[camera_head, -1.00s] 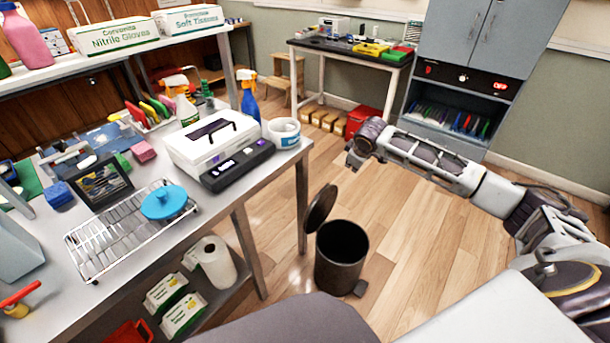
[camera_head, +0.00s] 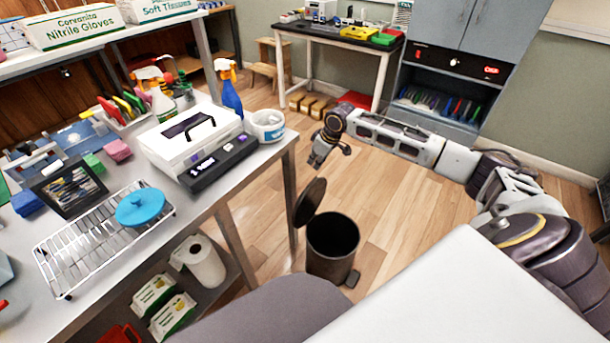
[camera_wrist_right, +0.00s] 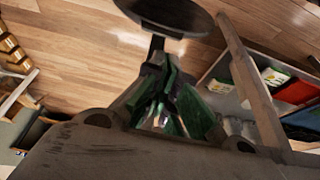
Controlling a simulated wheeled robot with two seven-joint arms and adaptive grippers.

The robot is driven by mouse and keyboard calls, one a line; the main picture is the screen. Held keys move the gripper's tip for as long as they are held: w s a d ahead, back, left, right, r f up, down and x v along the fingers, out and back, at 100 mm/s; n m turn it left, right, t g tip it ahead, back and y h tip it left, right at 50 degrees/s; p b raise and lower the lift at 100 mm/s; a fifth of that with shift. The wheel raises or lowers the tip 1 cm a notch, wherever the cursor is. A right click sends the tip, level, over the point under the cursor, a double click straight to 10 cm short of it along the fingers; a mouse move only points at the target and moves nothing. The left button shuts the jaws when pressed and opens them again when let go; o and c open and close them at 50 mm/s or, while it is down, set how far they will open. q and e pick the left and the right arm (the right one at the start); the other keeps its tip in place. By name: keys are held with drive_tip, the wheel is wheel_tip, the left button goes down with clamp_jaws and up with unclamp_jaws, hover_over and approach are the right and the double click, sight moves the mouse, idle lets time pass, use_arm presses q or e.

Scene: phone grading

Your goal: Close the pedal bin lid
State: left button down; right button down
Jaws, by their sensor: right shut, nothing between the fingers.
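The black pedal bin (camera_head: 332,262) stands on the floor beside the workbench, its round mouth facing up. Its lid (camera_head: 310,202) is open and stands steeply tilted at the bin's far left side. My right gripper (camera_head: 317,163) points down above and beyond the raised lid, with a gap between them in the head view. In the right wrist view the lid (camera_wrist_right: 172,14) is a dark disc at the top, just past the fingers (camera_wrist_right: 163,62). The fingers are together and hold nothing. Whether they touch the lid is unclear. My left gripper is out of view.
The workbench (camera_head: 262,160) runs along the left, its corner leg close to the lid. A black-topped table (camera_head: 330,33) and a grey cabinet (camera_head: 462,60) stand at the back. The wooden floor right of the bin is clear.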

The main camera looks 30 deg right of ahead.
drive_tip(key=shift+w, duration=0.1)
drive_tip(key=shift+f, duration=0.15)
